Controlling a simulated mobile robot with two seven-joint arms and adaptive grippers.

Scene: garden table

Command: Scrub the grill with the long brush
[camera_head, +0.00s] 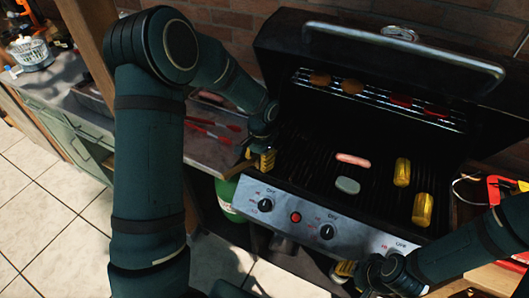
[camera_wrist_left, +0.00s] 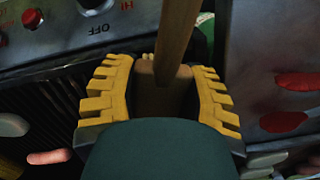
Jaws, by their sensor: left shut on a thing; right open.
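The black grill (camera_head: 315,170) stands with its lid raised, its grate dark and slatted. My left gripper (camera_head: 262,158) is at the grill's left edge, above the seam with the side counter. In the left wrist view its yellow fingers (camera_wrist_left: 162,92) are shut on a wooden handle (camera_wrist_left: 176,40), which appears to be the long brush's.
On the grate lie a pink sausage (camera_head: 352,160), a grey oval piece (camera_head: 347,185) and two corn cobs (camera_head: 402,172). Brown patties (camera_head: 319,79) and red pieces (camera_head: 400,100) sit on the upper rack. Red tongs (camera_head: 212,134) lie on the left counter. A green bottle (camera_head: 227,198) stands below.

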